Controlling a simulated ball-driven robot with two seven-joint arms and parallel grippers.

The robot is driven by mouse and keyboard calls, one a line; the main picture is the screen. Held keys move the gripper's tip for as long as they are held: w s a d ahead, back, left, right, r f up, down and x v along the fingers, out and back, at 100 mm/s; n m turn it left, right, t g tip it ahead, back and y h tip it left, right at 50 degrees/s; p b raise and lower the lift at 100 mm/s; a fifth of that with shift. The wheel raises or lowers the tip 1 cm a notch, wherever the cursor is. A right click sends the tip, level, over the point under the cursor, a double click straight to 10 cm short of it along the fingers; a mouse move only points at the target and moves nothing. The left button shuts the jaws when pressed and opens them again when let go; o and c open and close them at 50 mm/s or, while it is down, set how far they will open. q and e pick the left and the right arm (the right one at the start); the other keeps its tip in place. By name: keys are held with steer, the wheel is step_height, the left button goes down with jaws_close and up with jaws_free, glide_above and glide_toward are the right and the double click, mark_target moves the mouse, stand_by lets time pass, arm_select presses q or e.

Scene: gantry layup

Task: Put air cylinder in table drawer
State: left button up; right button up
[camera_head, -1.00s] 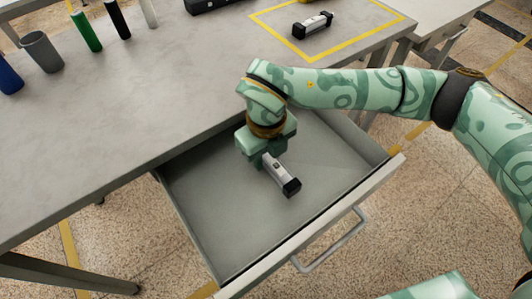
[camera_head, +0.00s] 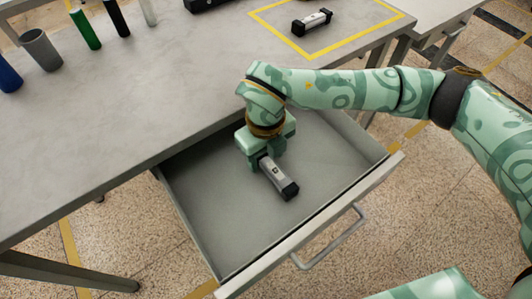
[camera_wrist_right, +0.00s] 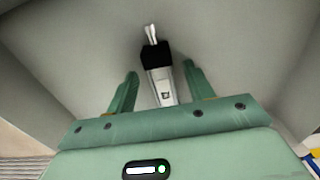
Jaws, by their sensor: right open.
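A silver air cylinder with black end caps (camera_head: 278,177) lies inside the open table drawer (camera_head: 225,230). My right gripper (camera_head: 264,163) reaches down into the drawer over the cylinder's far end. In the right wrist view the gripper (camera_wrist_right: 160,82) is open, with one finger on each side of the cylinder (camera_wrist_right: 161,84) and a gap at each finger. The cylinder's near end is hidden behind the gripper body there. A second similar cylinder (camera_head: 312,22) lies on the table inside a yellow taped outline. My left gripper is not in view.
The grey tabletop (camera_head: 130,110) overhangs the drawer's back. A grey cup (camera_head: 41,50), a green cylinder (camera_head: 84,29), a blue one (camera_head: 8,76) and a black one (camera_head: 117,18) stand at the table's far left. The drawer's front handle (camera_head: 333,240) faces the open floor.

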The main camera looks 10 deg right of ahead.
mark_target(265, 159)
arm_select(q)
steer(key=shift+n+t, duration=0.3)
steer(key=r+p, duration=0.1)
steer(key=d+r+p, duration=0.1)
steer(key=p, duration=0.1)
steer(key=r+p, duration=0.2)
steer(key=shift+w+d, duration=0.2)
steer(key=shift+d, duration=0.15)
arm_select(e)
step_height(265, 159, up, 13)
steer(key=shift+w+f, duration=0.1)
